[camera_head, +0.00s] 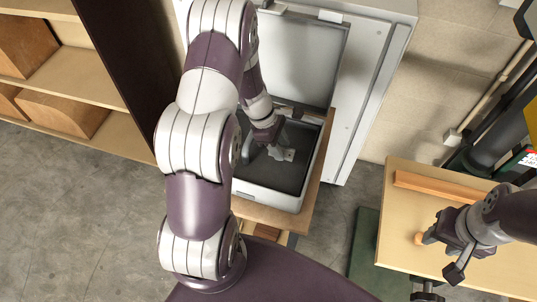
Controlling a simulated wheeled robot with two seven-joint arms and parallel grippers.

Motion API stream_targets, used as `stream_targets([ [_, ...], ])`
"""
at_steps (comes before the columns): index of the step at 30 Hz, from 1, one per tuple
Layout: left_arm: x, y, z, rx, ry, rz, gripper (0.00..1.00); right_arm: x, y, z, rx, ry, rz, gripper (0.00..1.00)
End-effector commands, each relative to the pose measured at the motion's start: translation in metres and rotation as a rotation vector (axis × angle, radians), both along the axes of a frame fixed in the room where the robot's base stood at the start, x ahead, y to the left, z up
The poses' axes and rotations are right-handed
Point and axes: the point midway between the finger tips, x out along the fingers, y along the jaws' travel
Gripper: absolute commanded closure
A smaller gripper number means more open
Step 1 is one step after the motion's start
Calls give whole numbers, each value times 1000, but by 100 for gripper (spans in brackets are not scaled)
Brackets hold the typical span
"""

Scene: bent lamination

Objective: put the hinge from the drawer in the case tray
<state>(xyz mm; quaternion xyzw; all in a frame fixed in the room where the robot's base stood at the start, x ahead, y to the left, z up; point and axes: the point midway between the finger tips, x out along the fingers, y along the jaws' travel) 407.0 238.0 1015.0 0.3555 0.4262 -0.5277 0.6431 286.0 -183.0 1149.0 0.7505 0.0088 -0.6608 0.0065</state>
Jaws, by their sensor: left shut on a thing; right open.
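My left gripper (268,142) reaches over the open grey case and is shut on a small grey metal piece, the hinge (287,154). The hinge shows against the dark floor of the case tray (297,199). I cannot tell whether it touches that floor. My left arm hides the left part of the tray. The case lid (300,55) stands raised at the back. My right gripper (441,256) is open over the wooden table at the right. The drawer cannot be made out clearly.
The case stands on a wooden top (312,190) before a white cabinet (367,85). The table (510,283) at right carries a wooden strip (440,187) and a small orange-tan piece (419,238) near my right gripper. Shelves with boxes (62,113) stand left. Grey floor is clear at lower left.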

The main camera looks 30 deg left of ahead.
Motion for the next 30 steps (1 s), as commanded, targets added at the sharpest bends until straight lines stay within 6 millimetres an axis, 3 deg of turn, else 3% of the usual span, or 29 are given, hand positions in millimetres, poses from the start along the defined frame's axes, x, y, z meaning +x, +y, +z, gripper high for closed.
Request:
stream_targets([
  [3, -22, 10, -14, -1, 2, 3, 93, 0, 0, 2, 0, 0, 0, 57],
  [6, -30, 14, -21, 0, 0, 1, 93, 0, 0, 2, 0, 0, 0, 57],
  [13, -31, 14, -58, 0, 1, -1, 93, 0, 0, 7, 0, 0, 0, 57],
  [24, -30, 14, -66, 0, -2, -1, 93, 0, 0, 2, 0, 0, 0, 57],
  [25, -30, 14, -64, 0, -2, -1, 50, 0, 0, 4, 0, 0, 0, 57],
  [26, -30, 14, -64, 0, -2, -1, 41, 0, 0, 4, 0, 0, 0, 57],
  [27, -30, 14, -64, 0, -2, -1, 35, 0, 0, 4, 0, 0, 0, 57],
  [30, -30, 14, -64, 0, -2, -1, 35, 0, 0, 4, 0, 0, 0, 57],
])
